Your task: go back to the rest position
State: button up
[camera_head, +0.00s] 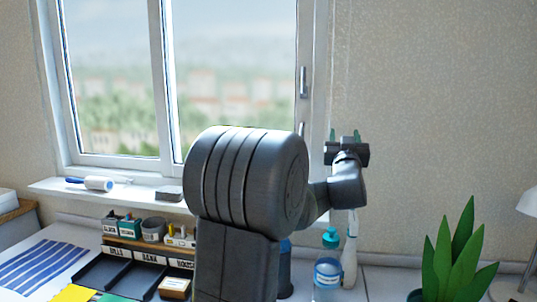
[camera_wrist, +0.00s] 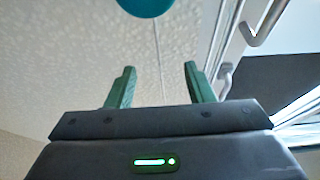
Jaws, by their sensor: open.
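My gripper (camera_head: 345,135) is raised in front of the wall, just right of the window, with its two green fingers pointing up. In the wrist view my gripper (camera_wrist: 159,70) has its fingers spread apart with nothing between them. My dark arm fills the middle of the head view and hides part of the table and the window sill behind it.
A bottle with a teal cap (camera_head: 327,268) and a white spray bottle (camera_head: 350,255) stand below my gripper. A plant (camera_head: 458,258) is at the right. A labelled organizer (camera_head: 122,245) and a striped cloth (camera_head: 42,265) are at the left. A teal round shape (camera_wrist: 146,6) shows at the wrist view's top.

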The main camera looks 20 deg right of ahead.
notch_tip(320, 180, down, 8)
jog(key=shift+f+b, duration=0.15)
jog(key=shift+b, duration=0.25)
jog(key=shift+f+p, duration=0.15)
jog(key=shift+p, duration=0.15)
jog(key=shift+r+p, duration=1.4)
jog(key=shift+r, duration=0.05)
jog(key=shift+f, duration=0.1)
